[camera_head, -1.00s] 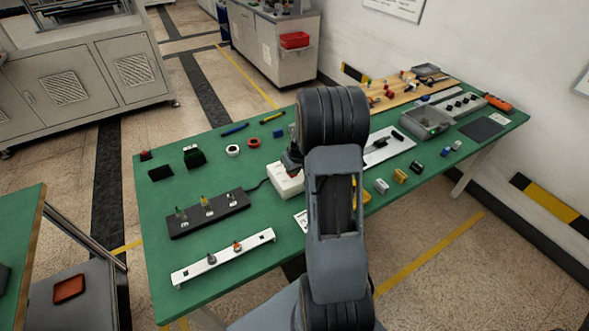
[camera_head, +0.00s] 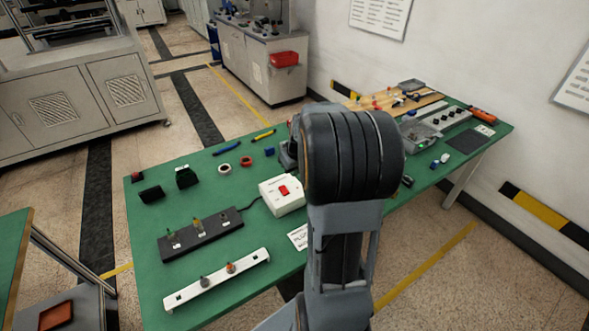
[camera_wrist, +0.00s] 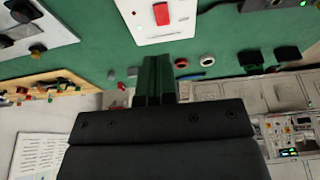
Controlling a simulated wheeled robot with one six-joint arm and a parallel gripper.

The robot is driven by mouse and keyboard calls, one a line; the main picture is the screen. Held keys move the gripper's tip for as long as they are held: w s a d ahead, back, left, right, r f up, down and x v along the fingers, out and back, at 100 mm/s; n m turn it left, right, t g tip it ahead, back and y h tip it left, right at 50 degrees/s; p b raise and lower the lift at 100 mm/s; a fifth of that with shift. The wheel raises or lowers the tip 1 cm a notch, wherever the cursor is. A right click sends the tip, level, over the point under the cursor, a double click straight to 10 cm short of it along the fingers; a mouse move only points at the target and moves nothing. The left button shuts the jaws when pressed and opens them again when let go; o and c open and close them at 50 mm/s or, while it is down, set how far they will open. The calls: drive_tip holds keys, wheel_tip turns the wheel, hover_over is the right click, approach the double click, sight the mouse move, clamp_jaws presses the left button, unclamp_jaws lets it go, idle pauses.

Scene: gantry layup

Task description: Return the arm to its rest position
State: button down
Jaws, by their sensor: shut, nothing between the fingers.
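My gripper (camera_wrist: 157,78) shows in the wrist view as two dark fingers side by side, closed together with nothing between them. It is in the air above the green table (camera_head: 216,294). In the head view my dark arm stands in the middle and hides most of the gripper. A white box with a red switch (camera_head: 281,196) sits on the table just left of my arm; it also shows at the top of the wrist view (camera_wrist: 155,28), apart from the fingers.
A black strip with small fittings (camera_head: 200,235) and a white rail (camera_head: 216,281) lie at the table's near left. Tape rolls (camera_head: 246,161) and pens lie farther back. Bare table surrounds the rail.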

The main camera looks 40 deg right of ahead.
drive_tip(key=shift+s+r, duration=0.2)
drive_tip(key=shift+r, duration=0.2)
idle(0.4)
drive_tip(key=s+a+r, duration=0.3)
drive_tip(key=s+a, duration=0.3)
drive_tip(key=a, duration=0.4)
drive_tip(key=s+a+r, duration=0.3)
drive_tip(key=s+a, duration=0.4)
drive_tip(key=a, duration=0.2)
drive_tip(key=shift+a+r+n+t, duration=0.35)
drive_tip(key=shift+a+n+t, duration=0.05)
drive_tip(key=shift+s, duration=0.1)
